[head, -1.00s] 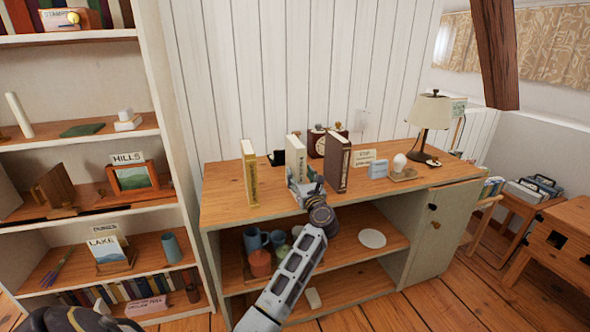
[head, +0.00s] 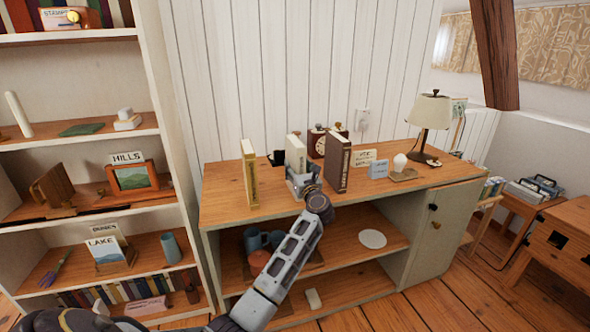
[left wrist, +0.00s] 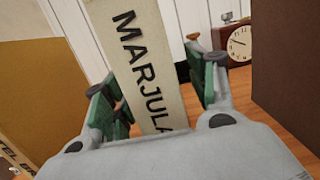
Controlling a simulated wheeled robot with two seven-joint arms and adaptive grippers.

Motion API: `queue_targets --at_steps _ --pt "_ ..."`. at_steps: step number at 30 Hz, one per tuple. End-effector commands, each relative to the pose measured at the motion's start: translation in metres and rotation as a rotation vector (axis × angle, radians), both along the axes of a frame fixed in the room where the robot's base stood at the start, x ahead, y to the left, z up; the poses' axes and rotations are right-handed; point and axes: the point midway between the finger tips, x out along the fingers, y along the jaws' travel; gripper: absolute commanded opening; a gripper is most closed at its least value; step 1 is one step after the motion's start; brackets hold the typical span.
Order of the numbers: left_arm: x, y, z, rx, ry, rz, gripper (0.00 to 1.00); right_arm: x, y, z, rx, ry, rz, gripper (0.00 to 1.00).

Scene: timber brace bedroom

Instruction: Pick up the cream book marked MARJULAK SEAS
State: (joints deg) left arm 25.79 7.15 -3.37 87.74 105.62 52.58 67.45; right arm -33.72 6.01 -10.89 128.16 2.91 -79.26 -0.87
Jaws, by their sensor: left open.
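The cream book (head: 296,150) stands upright on the wooden top of the low cabinet, between a yellow book and a brown book. In the left wrist view its cream spine (left wrist: 147,65) shows the dark letters MARJULA; the lower part is hidden by my gripper. My left gripper (head: 303,182) is at the front of the book. In the left wrist view its green-padded fingers (left wrist: 155,90) are open, one on each side of the spine. I cannot tell whether the pads touch it. My right gripper is not in view.
The yellow book (head: 250,173) stands to the left and the brown book (head: 339,164) close to the right. A clock (head: 317,142) and a dark mug (head: 277,158) are behind. A lamp (head: 431,112) stands farther right. The cabinet top (head: 222,188) is clear at the left.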

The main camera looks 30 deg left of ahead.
Motion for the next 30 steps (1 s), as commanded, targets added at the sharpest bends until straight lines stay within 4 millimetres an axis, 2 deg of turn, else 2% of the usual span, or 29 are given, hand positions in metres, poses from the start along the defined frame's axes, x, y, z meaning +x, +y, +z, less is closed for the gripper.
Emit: queue_targets --at_steps 7,22,23,30 --pt "0.012 0.014 0.002 0.002 0.001 0.000 0.57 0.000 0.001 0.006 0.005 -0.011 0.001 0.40" --pt "0.013 0.015 0.003 0.001 0.001 0.000 0.57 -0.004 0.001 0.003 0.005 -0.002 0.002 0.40" --pt "0.013 0.015 0.003 0.001 0.001 0.000 0.56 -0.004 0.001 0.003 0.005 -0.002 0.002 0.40" --pt "0.013 0.015 0.003 0.001 0.001 0.000 0.25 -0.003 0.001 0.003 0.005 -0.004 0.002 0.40"
